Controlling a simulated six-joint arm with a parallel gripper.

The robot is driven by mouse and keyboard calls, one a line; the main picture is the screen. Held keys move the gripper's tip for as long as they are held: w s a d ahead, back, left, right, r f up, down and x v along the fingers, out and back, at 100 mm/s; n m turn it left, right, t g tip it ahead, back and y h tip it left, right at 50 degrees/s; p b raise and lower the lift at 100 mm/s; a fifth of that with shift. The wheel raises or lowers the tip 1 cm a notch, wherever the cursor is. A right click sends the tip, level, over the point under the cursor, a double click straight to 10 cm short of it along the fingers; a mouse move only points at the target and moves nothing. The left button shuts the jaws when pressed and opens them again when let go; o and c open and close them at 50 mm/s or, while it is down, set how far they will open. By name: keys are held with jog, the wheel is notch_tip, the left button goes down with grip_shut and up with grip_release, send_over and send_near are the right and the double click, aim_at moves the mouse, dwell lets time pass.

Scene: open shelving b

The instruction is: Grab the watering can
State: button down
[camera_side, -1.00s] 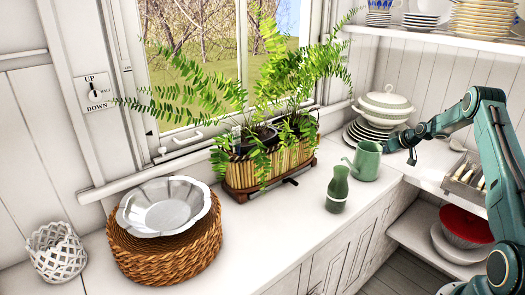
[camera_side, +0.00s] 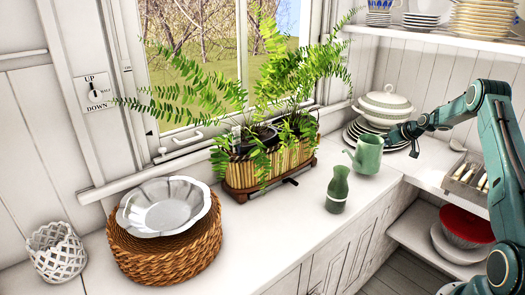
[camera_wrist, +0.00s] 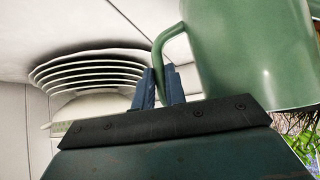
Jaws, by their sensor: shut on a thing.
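The watering can is a green, shiny vessel (camera_side: 368,156) with a short spout on its left, near the right end of the white counter. It is upright and appears slightly above the counter. My gripper (camera_side: 388,144) is at its right side. In the wrist view the can (camera_wrist: 245,50) fills the upper right, with its curved handle (camera_wrist: 166,42) at its left. The two blue fingers of my gripper (camera_wrist: 161,85) are shut on the lower part of this handle. The fingertips are small and partly hidden in the side view.
A green bottle (camera_side: 338,190) stands just left of the can. Stacked plates (camera_side: 360,133) and a lidded tureen (camera_side: 384,108) are behind it. A fern planter (camera_side: 268,165) is farther left. A cutlery box (camera_side: 465,182) lies right.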

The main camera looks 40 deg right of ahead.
notch_tip(320, 180, up, 17)
dwell(1.4)
